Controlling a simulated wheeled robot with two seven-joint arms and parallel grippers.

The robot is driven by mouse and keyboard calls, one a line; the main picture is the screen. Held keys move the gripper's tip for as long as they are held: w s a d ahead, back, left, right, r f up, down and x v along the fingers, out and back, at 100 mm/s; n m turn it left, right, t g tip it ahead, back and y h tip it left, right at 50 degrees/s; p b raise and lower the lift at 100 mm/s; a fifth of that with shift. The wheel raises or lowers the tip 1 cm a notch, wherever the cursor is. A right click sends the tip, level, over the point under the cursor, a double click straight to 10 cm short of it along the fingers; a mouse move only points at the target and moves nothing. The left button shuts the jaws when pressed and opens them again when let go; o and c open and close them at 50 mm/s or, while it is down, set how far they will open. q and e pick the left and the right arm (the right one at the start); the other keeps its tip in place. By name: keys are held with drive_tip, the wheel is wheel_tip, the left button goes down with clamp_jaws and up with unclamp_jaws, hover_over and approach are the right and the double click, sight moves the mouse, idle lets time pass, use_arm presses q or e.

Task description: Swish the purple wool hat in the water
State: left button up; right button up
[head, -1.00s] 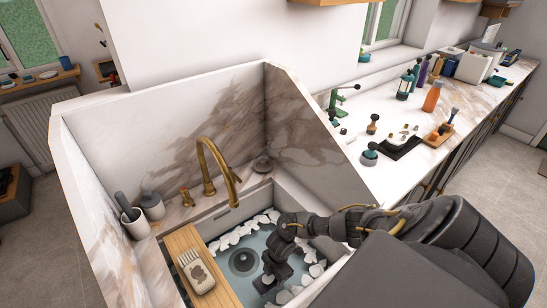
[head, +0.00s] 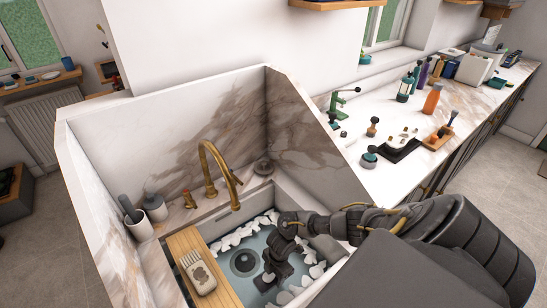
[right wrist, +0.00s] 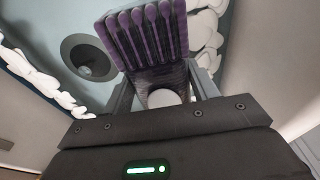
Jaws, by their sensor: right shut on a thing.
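The purple wool hat (right wrist: 148,35) shows in the right wrist view as a ribbed, purple piece between my fingers. My right gripper (right wrist: 165,92) is shut on it. In the head view my right gripper (head: 272,280) reaches down into the sink, to the right of the round drain. The hat cannot be made out there. Pale blue water (head: 235,240) fills the basin, with white foam (head: 232,237) along its edges. I cannot tell how deep the hat sits in the water. My left gripper is not in view.
A wooden board (head: 187,243) with a brush (head: 198,272) lies across the sink's left side. A brass tap (head: 208,168) rises at the back. Marble splash walls (head: 170,135) enclose the sink. Bottles and small tools stand on the right counter (head: 370,115).

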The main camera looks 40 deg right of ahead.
sight(272, 274)
wheel_tip(272, 274, up, 6)
drive_tip(key=p, duration=0.3)
drive_tip(key=shift+f, duration=0.2)
drive_tip(key=shift+r, duration=0.1)
